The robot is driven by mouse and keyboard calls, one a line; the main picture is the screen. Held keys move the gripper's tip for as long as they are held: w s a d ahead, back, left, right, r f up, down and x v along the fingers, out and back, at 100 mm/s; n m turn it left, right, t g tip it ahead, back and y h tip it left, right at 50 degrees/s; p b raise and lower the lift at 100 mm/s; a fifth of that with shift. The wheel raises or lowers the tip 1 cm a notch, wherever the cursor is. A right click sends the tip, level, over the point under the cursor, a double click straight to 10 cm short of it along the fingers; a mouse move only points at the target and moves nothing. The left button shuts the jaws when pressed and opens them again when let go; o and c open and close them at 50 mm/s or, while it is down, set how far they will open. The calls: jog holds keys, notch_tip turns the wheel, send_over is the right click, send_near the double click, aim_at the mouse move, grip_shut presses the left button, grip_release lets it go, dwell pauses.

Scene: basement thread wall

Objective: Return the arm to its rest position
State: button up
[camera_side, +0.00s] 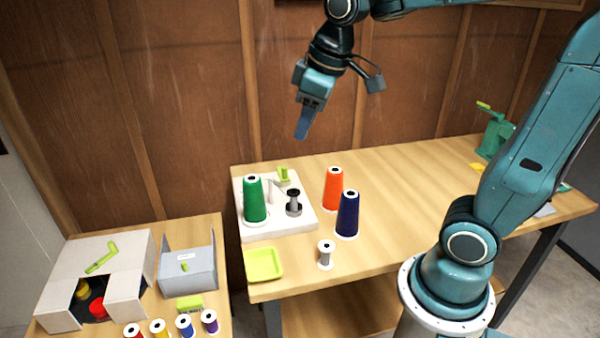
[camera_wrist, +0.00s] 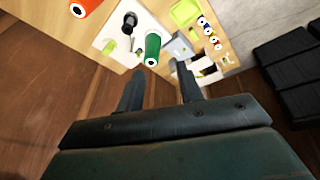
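My gripper (camera_side: 303,124) hangs high above the back of the main table in the side view, pointing down. It is clear of everything below it. In the wrist view its two fingers (camera_wrist: 160,78) stand apart with nothing between them. A green cone (camera_side: 255,200) stands on the white base (camera_side: 282,228) below and to the left of my gripper; the cone also shows in the wrist view (camera_wrist: 152,45). From the side view the fingers overlap and their gap is hidden.
An orange cone (camera_side: 333,189), a navy cone (camera_side: 347,214) and a small grey spool (camera_side: 326,256) stand on the table. A yellow-green tray (camera_side: 264,264) lies at the front. A white box (camera_side: 67,277) and grey bin (camera_side: 188,270) stand left. The wooden wall (camera_side: 200,100) is behind.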

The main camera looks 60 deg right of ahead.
jog(key=s+a+f+m+t, duration=0.1)
jog(key=s+a+f+m, duration=0.1)
jog(key=s, duration=1.1)
jog(key=shift+f+m+t, duration=0.15)
jog(key=shift+m+t, duration=0.25)
jog(key=shift+m, duration=0.1)
jog(key=shift+w, duration=0.25)
jog(key=shift+c, duration=0.2)
